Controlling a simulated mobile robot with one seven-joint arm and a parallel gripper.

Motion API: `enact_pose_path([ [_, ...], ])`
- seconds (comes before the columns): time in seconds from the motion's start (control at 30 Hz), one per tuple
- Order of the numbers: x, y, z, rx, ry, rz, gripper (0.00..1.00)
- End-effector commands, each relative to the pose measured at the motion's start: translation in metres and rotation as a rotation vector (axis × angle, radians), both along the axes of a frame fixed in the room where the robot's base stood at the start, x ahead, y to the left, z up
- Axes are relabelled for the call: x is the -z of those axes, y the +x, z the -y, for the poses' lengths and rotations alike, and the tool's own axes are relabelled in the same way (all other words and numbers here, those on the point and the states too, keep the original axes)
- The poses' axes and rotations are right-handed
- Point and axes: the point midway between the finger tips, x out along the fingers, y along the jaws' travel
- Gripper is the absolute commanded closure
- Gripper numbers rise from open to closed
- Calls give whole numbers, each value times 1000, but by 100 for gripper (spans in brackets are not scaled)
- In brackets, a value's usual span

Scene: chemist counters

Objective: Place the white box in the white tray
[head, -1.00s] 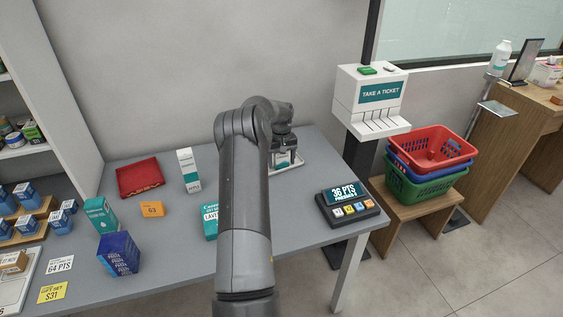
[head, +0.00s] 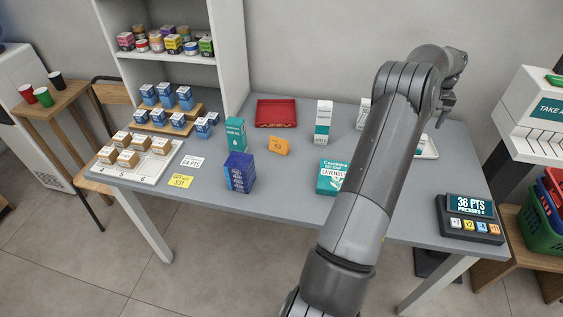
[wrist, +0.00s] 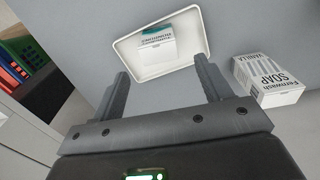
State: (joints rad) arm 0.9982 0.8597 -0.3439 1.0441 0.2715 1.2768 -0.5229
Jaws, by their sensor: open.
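The white tray (wrist: 197,22) lies on the grey counter. In the head view its right rim (head: 434,152) shows beside my arm. A white box with a teal band (wrist: 158,50) is inside the tray in the wrist view. My gripper (wrist: 161,72) is open and empty, its fingers apart, above the tray's near edge and clear of the box. In the head view my gripper (head: 446,108) is raised over the counter's back right. A second white box, labelled soap vanilla (wrist: 268,80), lies outside the tray, on its right in the wrist view.
The points display (head: 470,217) is at the right front. The ticket dispenser (head: 540,115) stands at right.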

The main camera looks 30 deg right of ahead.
Motion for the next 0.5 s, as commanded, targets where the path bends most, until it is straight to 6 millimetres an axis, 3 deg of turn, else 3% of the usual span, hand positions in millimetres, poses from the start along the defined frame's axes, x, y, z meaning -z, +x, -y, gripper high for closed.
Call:
enact_pose_path([
  [0.17,-37,35,-37,-32,-20,33,29],
  [0.3,-81,73,-95,-78,-41,75,29],
  [0.5,-133,112,-191,-156,-63,135,29],
])
